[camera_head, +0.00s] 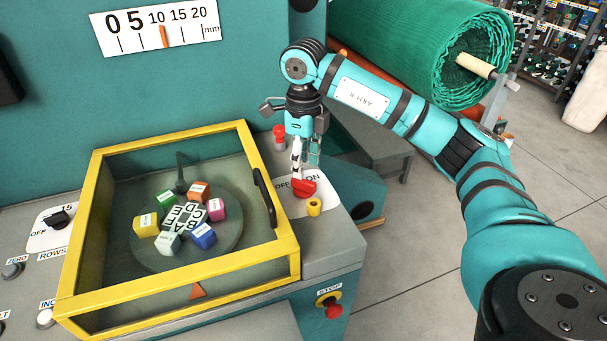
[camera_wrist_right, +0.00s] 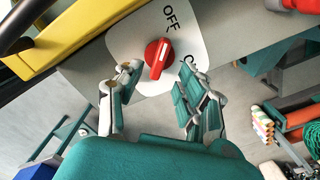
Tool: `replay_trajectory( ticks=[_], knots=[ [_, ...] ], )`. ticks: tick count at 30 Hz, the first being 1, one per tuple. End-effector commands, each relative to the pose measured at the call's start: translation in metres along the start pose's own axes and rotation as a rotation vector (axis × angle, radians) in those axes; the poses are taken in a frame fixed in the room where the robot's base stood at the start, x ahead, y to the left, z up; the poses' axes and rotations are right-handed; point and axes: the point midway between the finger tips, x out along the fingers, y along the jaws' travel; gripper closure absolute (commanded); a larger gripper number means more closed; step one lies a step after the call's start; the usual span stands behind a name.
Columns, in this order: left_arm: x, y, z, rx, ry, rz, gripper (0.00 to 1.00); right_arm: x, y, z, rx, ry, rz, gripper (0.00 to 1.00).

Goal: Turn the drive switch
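The drive switch, a red knob (camera_head: 304,188), sits on a white plate marked OFF and ON, on the grey machine top right of the yellow-framed box. It also shows in the right wrist view as a red knob (camera_wrist_right: 158,58) with a white line pointing roughly toward OFF. My right gripper (camera_head: 303,171) hangs from above, just over the knob. In the right wrist view my right gripper (camera_wrist_right: 158,80) has its fingers spread, one on either side of the knob, holding nothing. Contact with the knob cannot be told. My left gripper is out of view.
A clear-sided box with a yellow frame (camera_head: 180,313) and black handle (camera_head: 264,198) stands left of the switch, with coloured blocks inside. A yellow cylinder (camera_head: 314,207) and red lamp (camera_head: 279,138) flank the switch. A red stop button (camera_head: 334,311) is on the front.

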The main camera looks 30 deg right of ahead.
Motion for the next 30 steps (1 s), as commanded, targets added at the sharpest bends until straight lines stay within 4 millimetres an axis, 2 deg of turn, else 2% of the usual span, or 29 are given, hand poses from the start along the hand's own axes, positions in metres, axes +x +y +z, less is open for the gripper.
replay_trajectory(
  ticks=[1,6,11,30],
  knots=[
    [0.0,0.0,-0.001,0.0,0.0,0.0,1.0,-0.013,-0.001,0.001,0.0,-0.005,-0.002,0.62],
    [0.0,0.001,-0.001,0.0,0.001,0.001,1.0,-0.046,0.0,0.001,0.0,-0.004,-0.002,0.62],
    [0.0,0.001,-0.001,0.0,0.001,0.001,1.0,-0.063,-0.001,0.001,0.001,-0.003,-0.003,0.62],
    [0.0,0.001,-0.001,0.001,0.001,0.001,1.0,-0.069,0.0,0.0,0.001,-0.001,-0.001,0.62]
  ],
)
